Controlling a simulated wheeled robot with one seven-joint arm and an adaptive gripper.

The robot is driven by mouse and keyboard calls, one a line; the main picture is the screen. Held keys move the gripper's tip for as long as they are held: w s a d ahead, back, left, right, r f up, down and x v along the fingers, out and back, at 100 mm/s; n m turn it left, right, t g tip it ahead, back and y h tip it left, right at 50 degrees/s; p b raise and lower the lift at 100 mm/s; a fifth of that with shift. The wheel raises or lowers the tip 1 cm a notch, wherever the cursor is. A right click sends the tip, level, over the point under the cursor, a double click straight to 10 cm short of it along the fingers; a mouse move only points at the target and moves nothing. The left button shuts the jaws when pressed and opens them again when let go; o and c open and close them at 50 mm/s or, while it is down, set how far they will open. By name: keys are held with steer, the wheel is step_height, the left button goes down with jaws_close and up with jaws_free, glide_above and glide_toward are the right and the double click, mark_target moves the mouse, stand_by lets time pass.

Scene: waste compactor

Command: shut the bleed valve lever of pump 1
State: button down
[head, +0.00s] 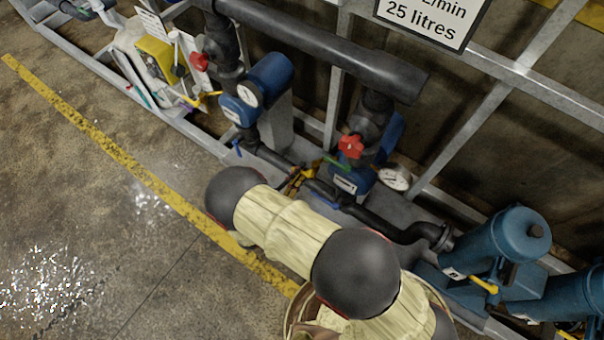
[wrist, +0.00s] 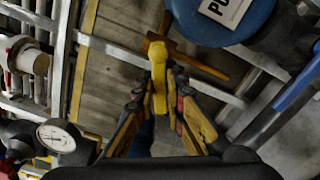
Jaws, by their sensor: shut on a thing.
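In the wrist view a yellow lever (wrist: 158,72) runs down from a yellow rounded head and lies between the two fingers of my gripper (wrist: 159,97). The fingers are shut on the lever near its lower end. A blue pump body (wrist: 222,28) with a white label starting "PU" is just above right; its number is cut off. In the head view my gripper (head: 298,180) is small and partly hidden by my arm, beside a blue pump (head: 357,180) with a red handwheel (head: 351,146). The held lever cannot be made out clearly there.
A second blue pump (head: 262,80) with a gauge stands to the left, with another yellow lever (head: 207,97) farther left. Blue canisters (head: 500,245) stand at right. Dark pipes and grey frame bars crowd the pumps. The floor left of the yellow line (head: 140,170) is open.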

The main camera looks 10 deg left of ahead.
steer(key=shift+a+r+m+b, duration=0.1)
steer(key=shift+r+m+b, duration=0.25)
steer(key=shift+m, duration=0.9)
steer(key=shift+a+r+m+b, duration=0.1)
steer(key=shift+r+m+b, duration=0.25)
steer(key=shift+m, duration=0.9)
steer(key=shift+r, duration=0.1)
steer(key=c, duration=1.8)
jaws_free()
steer(key=v, duration=1.2)
